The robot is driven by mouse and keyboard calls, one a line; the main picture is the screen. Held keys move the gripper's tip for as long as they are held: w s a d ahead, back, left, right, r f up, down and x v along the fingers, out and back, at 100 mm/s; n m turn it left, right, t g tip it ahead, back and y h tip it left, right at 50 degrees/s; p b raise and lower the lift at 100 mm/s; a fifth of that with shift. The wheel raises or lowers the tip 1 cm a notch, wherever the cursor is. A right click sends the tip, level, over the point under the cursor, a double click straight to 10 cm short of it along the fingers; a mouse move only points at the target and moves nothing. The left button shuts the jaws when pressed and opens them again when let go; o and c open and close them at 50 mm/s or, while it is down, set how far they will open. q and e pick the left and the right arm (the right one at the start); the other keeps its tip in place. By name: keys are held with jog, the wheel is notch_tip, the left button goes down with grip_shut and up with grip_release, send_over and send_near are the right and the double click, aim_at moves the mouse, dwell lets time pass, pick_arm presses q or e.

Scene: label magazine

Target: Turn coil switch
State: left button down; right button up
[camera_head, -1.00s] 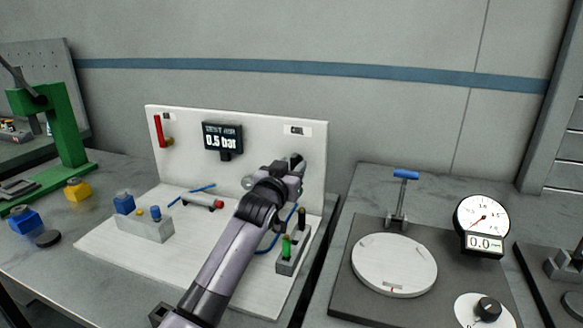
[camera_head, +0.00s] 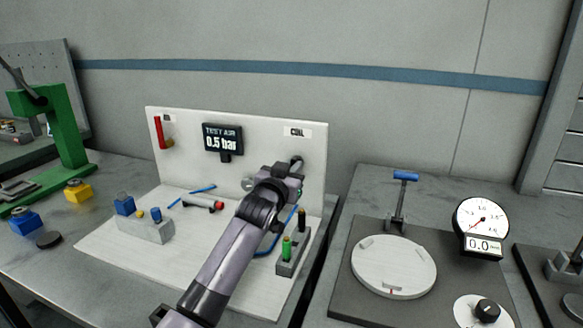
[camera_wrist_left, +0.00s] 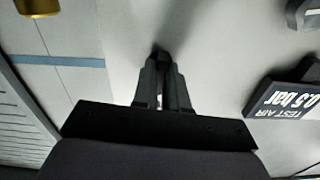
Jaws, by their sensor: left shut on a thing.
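The white upright panel (camera_head: 260,122) carries a COIL label (camera_head: 298,132) at its upper right. My left gripper (camera_head: 297,164) is at the panel just below this label. It is shut on a small dark thing, which I take to be the coil switch; the gripper hides most of it. In the left wrist view the two fingers (camera_wrist_left: 162,85) are close together, with a dark part between their tips. The switch's exact angle cannot be told. My right gripper is not in view.
A display (camera_head: 222,139) reading 0.5 bar and a red handle (camera_head: 159,131) are on the panel left of my gripper. A gauge (camera_head: 482,220) and round white plate (camera_head: 393,266) stand at right.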

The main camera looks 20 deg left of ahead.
pick_arm(q)
jog(key=shift+m+p, duration=1.4)
jog(key=shift+m, duration=2.4)
jog(key=shift+f, duration=0.1)
jog(key=c, duration=1.2)
grip_release()
jog(key=shift+o, duration=0.2)
notch_tip(320, 180, up, 20)
jog(key=shift+p, duration=0.35)
